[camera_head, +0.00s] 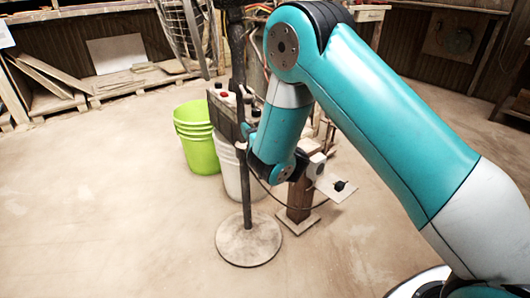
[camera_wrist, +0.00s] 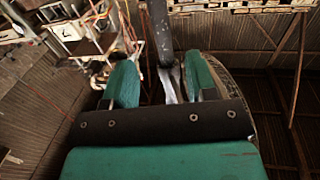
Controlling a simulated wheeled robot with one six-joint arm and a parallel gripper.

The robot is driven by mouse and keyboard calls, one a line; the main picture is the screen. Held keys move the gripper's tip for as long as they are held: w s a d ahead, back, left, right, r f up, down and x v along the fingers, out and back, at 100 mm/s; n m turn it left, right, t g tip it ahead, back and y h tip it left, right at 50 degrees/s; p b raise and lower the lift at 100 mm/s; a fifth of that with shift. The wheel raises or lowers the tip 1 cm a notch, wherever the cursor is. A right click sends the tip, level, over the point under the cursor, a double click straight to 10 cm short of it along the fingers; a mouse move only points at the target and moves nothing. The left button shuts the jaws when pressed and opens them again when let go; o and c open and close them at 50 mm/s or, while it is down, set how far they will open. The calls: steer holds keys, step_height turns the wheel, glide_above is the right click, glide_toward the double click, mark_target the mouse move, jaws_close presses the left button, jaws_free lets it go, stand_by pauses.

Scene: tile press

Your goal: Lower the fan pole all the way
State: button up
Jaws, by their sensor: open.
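The fan pole (camera_head: 245,180) stands upright on a round, dusty base (camera_head: 248,240) in the head view. The fan's wire cage (camera_head: 188,28) shows at the top, cut off by the picture edge. In the wrist view, my gripper (camera_wrist: 160,68) has its two teal fingers spread apart. A dark pole (camera_wrist: 160,30) and a pale grey piece show in the gap between them. I cannot tell whether either finger touches the pole. In the head view my forearm hides much of the area right of the pole, and the fingers cannot be made out clearly.
Green buckets (camera_head: 197,140) and a white bucket (camera_head: 232,175) stand close behind the pole. A wooden post (camera_head: 300,197) on a square foot stands right of the base. Boards (camera_head: 125,82) lie along the back wall. The floor at left and front is clear.

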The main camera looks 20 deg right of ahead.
steer(key=s+b, duration=0.1)
steer(key=b, duration=0.1)
steer(key=s+b, duration=0.3)
steer(key=s, duration=0.1)
steer(key=shift+s+d+b, duration=0.1)
steer(key=shift+d+b, duration=0.25)
steer(key=shift+b, duration=0.05)
